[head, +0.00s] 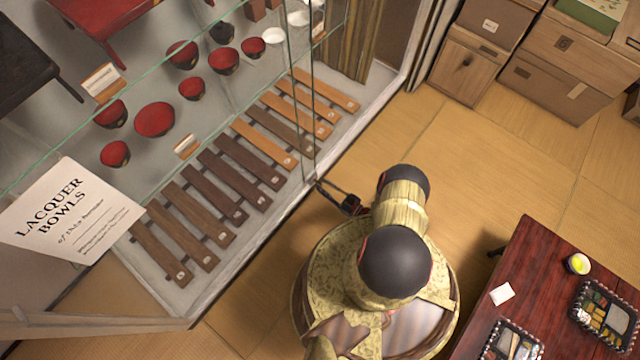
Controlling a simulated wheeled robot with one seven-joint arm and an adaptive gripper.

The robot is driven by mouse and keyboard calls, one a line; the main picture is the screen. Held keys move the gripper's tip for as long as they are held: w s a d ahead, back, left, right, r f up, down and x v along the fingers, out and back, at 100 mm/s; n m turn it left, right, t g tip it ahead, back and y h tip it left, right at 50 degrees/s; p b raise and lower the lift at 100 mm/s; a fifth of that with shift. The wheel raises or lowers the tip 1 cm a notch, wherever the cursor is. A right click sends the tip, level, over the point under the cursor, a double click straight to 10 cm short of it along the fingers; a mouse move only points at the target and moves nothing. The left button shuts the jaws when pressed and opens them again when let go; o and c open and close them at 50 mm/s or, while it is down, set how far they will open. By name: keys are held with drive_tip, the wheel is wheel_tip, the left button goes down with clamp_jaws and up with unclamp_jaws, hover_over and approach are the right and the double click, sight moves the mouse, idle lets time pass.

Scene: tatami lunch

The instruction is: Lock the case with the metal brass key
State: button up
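The glass display case (329,160) fills the upper left of the head view, with its glass edges showing as greenish lines. My gripper (322,184) is small and dark at the case's lower front edge, close to a vertical glass edge. Part of it is hidden behind my own arm. Whether it touches the case cannot be told. Its fingers are too small to show if they are open or shut. No brass key and no lock can be made out in this view.
Inside the case are red bowls (155,120) and wooden slats (210,192). A "Lacquer Bowls" sign (70,212) stands at the left. A red-brown table (535,262) with trays is at lower right. Wooden boxes (556,85) stand at upper right. The tatami floor (480,165) between is clear.

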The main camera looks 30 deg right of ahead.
drive_tip(key=shift+x, duration=1.4)
drive_tip(key=shift+c, duration=0.4)
clamp_jaws()
